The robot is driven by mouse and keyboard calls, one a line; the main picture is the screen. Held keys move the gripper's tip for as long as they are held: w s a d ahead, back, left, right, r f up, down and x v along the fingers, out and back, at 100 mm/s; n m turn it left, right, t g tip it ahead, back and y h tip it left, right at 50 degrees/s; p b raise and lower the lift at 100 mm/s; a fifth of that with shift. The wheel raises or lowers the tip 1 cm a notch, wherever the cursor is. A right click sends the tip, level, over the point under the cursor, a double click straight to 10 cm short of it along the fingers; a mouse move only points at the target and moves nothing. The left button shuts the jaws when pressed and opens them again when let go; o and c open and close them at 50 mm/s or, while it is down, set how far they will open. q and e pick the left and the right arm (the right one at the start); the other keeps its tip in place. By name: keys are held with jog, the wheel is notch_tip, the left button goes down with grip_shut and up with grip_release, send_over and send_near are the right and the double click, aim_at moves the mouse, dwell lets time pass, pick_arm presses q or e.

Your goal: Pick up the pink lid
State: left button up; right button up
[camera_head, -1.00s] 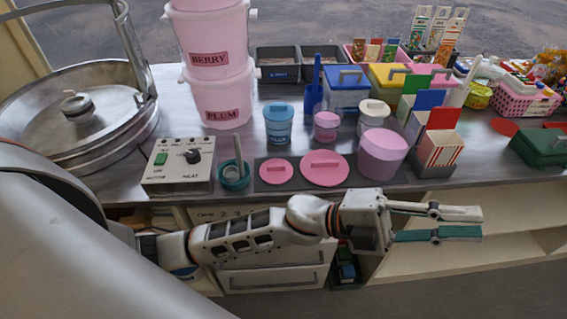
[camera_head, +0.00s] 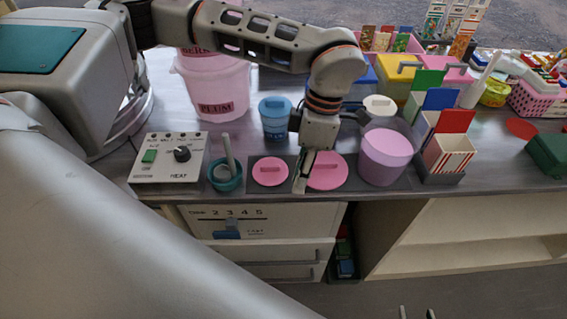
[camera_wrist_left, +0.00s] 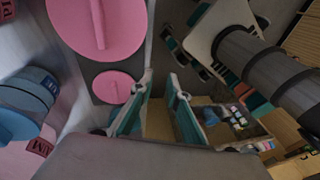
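Two flat round pink lids with bar handles lie on the dark mat (camera_head: 402,183): a smaller lid (camera_head: 270,171) on the left and a larger lid (camera_head: 328,171) on the right. My left gripper (camera_head: 302,186) points down between them and covers the larger lid's left edge. Both lids show in the left wrist view, the larger (camera_wrist_left: 120,30) cut by the top edge, the smaller (camera_wrist_left: 113,87) beside one finger. My left gripper (camera_wrist_left: 158,82) is open there, with nothing between its fingers. Only the fingertips of my right gripper (camera_head: 416,313) show at the bottom edge, apart and empty.
A lilac-pink tub (camera_head: 386,156) stands right of the larger lid, and a blue pot (camera_head: 275,120) behind the lids. A teal bowl (camera_head: 225,178) and a control box (camera_head: 170,160) stand left. The counter's front edge is close in front of the mat.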

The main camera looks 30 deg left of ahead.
pick_arm(q)
jog(key=n+t+y, duration=0.1)
jog(key=y, duration=0.1)
send_near(270, 165)
jog(key=f, duration=0.1)
jog(key=x, duration=0.7)
jog(key=shift+s+a+f, duration=0.1)
jog(key=shift+s+f, duration=0.15)
grip_shut()
